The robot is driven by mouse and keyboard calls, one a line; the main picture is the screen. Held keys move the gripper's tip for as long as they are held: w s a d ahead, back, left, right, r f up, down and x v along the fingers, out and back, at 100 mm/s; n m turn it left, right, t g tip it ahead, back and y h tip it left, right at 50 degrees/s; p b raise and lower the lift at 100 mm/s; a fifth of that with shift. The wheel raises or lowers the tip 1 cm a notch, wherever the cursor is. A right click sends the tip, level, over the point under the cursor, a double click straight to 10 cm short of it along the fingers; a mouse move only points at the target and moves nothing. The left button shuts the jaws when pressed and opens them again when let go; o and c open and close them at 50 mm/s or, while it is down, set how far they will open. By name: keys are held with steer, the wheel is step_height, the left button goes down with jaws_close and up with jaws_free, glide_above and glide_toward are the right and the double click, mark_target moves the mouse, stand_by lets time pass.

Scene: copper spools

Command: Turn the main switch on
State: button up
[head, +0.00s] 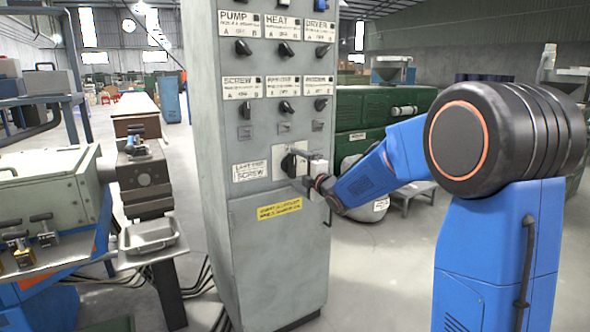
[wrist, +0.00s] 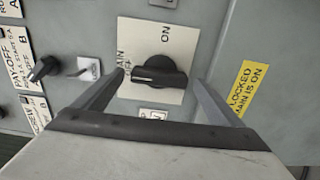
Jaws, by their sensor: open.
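The main switch (wrist: 160,72) is a black rotary knob on a cream plate (wrist: 180,30) marked "ON" in the wrist view. Its bar lies roughly left to right there, with a pale mark at the left end, away from the "ON" lettering. In the head view the main switch (head: 288,165) is on the front of the grey cabinet (head: 262,245), partly behind my gripper. My gripper (wrist: 160,80) is open, one finger on each side of the knob. I cannot tell whether the fingers touch it.
Several smaller black knobs, such as the heat knob (head: 285,49), sit above on the cabinet. A yellow label (wrist: 243,90) is beside the plate. A grey-green machine (head: 50,200) stands left, with a metal tray (head: 152,236). Open floor lies right of the cabinet.

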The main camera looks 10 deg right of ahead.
steer(key=shift+x, duration=0.85)
steer(key=c, duration=1.1)
steer(key=shift+o, duration=0.2)
